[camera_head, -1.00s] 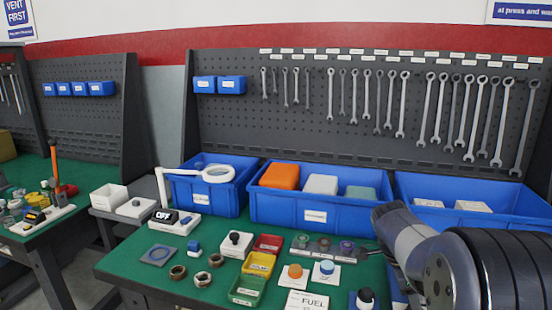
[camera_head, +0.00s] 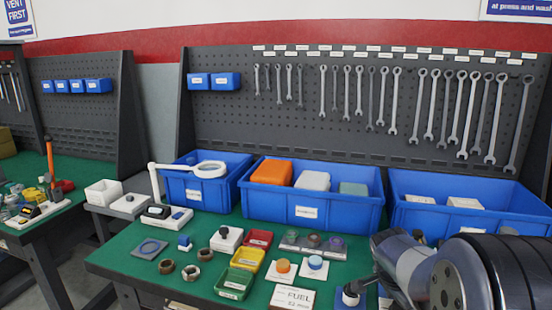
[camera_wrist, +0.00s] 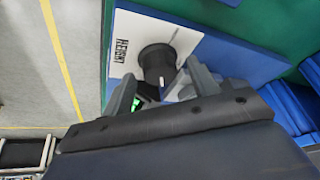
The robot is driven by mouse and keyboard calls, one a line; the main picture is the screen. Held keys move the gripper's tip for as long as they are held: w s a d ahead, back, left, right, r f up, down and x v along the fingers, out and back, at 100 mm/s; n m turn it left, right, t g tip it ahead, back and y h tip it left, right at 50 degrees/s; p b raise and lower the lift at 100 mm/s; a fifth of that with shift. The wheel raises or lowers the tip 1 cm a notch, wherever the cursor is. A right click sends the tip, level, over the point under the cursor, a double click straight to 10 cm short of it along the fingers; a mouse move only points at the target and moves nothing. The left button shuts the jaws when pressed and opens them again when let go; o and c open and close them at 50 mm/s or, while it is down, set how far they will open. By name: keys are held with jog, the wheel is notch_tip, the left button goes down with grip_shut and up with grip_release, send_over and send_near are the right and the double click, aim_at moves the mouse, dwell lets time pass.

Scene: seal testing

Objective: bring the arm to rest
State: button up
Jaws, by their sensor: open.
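My arm (camera_head: 415,270) reaches in from the lower right in the head view, bent down over the bench's right part. My gripper (camera_wrist: 165,88) shows in the wrist view with its two fingers apart. Between and just beyond the fingers is a black round knob (camera_wrist: 157,62) with a white mark, on a white plate lettered HEIGHT (camera_wrist: 128,52). The plate sits on a blue block (camera_wrist: 225,52). Whether the fingers touch the knob I cannot tell.
The green bench (camera_head: 125,258) holds small parts, red, yellow and green trays (camera_head: 247,257), a FUEL card (camera_head: 291,299) and a magnifier lamp (camera_head: 208,168). Blue bins (camera_head: 306,211) line the back, below a pegboard with wrenches (camera_head: 430,105). Floor shows left in the wrist view (camera_wrist: 25,80).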

jog(key=n+p, duration=0.2)
jog(key=n+t+y+p, duration=0.1)
jog(key=shift+s+d+r+n, duration=0.1)
jog(key=shift+s+r+n, duration=0.05)
jog(key=shift+r+n, duration=0.15)
jog(key=n+y+p, duration=0.1)
jog(key=n+p, duration=0.2)
jog(key=p, duration=0.1)
jog(key=shift+f+t+p, duration=0.1)
jog(key=shift+t+p, duration=0.3)
jog(key=v, duration=0.9)
jog(key=shift+s+r, duration=0.2)
jog(key=shift+r, duration=0.1)
jog(key=shift+s, duration=0.1)
